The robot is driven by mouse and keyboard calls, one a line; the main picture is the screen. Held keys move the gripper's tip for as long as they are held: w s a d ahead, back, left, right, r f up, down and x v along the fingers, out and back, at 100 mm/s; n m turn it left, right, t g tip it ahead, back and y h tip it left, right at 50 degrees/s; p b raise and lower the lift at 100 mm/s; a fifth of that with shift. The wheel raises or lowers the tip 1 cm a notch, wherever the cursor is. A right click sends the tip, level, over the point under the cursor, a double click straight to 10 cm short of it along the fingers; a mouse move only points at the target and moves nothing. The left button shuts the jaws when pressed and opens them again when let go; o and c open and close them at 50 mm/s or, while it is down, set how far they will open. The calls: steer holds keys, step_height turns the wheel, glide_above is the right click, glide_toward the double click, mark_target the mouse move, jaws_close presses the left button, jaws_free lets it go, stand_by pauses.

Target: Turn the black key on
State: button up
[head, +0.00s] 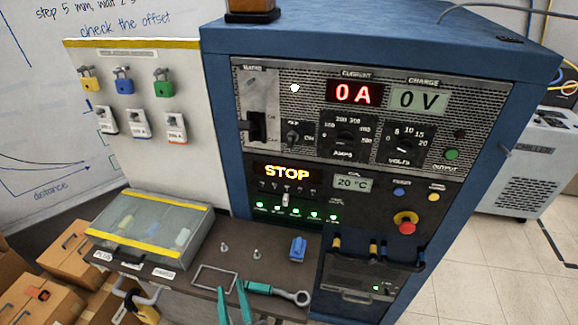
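The black key (292,134) appears to be the small black switch on the upper panel of the blue cabinet, between small labels that look like OFF and ON. Its exact angle is too small to tell. A larger black lever (255,127) sits to its left under the MAINS label, in its lower position. My gripper (231,292) shows as two teal fingers at the bottom of the view, over the front of the dark shelf. The fingers are apart with nothing seen between them. They are well below and left of the key, not touching it.
A lit STOP sign (287,173) and red button (407,227) are lower.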

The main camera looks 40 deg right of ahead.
steer(key=w+d+r+m+g+h, duration=0.1)
steer(key=w+d+r+m+h, duration=0.4)
steer(key=d+r, duration=0.6)
steer(key=m+g+h, duration=0.3)
steer(key=m+h, duration=0.1)
glide_toward(289, 145)
steer(key=shift+y, duration=0.3)
steer(key=x, duration=0.9)
steer(key=shift+w+d+r, duration=0.1)
steer(key=shift+d+r, duration=0.1)
steer(key=shift+d, duration=0.15)
jaws_close()
